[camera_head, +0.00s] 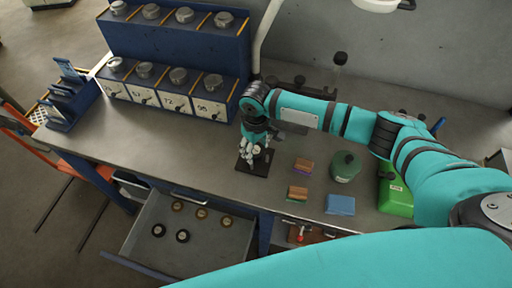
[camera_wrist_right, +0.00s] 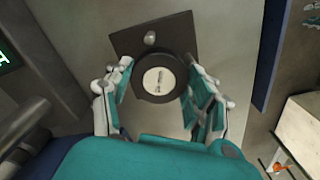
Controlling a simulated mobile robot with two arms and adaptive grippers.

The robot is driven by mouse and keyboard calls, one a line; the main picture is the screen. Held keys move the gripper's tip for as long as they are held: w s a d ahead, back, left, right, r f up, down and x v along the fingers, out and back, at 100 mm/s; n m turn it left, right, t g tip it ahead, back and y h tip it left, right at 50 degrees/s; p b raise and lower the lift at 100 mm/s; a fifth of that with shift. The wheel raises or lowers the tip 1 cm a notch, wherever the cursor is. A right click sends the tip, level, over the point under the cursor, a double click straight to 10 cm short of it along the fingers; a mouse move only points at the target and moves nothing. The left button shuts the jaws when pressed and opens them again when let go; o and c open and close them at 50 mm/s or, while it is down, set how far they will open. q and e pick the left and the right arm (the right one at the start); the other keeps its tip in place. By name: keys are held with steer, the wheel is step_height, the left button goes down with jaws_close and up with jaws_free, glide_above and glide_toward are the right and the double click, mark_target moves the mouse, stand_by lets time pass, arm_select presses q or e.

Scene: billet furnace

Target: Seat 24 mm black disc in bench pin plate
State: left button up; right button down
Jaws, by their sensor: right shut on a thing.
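The black disc (camera_wrist_right: 142,92) has a pale label on its face with small dark print, too small to read. My right gripper (camera_wrist_right: 157,88) is shut on it, with a finger on each side. The dark bench pin plate (camera_wrist_right: 180,38) is behind the disc in the right wrist view, with a small round metal pin (camera_wrist_right: 150,38) just beyond the disc's edge. In the head view my right gripper (camera_head: 254,152) points down over the plate (camera_head: 257,168) near the bench's front edge. I cannot tell whether the disc touches the plate. My left gripper is out of view.
An open drawer (camera_head: 148,213) below the bench holds several black and brass-coloured discs. To the right of the plate are small blocks (camera_head: 298,192), a green round weight (camera_head: 346,165) and a blue pad (camera_head: 340,204). A blue rack (camera_head: 175,50) stands behind left.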

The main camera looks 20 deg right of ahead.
steer(key=shift+s+f, duration=0.15)
steer(key=shift+f, duration=0.15)
steer(key=shift+s+d+f, duration=0.1)
steer(key=shift+s+f, duration=0.15)
steer(key=shift+f, duration=0.2)
steer(key=c, duration=0.8)
jaws_free()
steer(key=shift+c, duration=0.2)
steer(key=shift+o, duration=0.9)
steer(key=shift+w+f, duration=0.2)
steer(key=shift+w, duration=0.2)
steer(key=shift+r, duration=0.1)
steer(key=shift+d+r, duration=0.1)
steer(key=shift+s, duration=0.1)
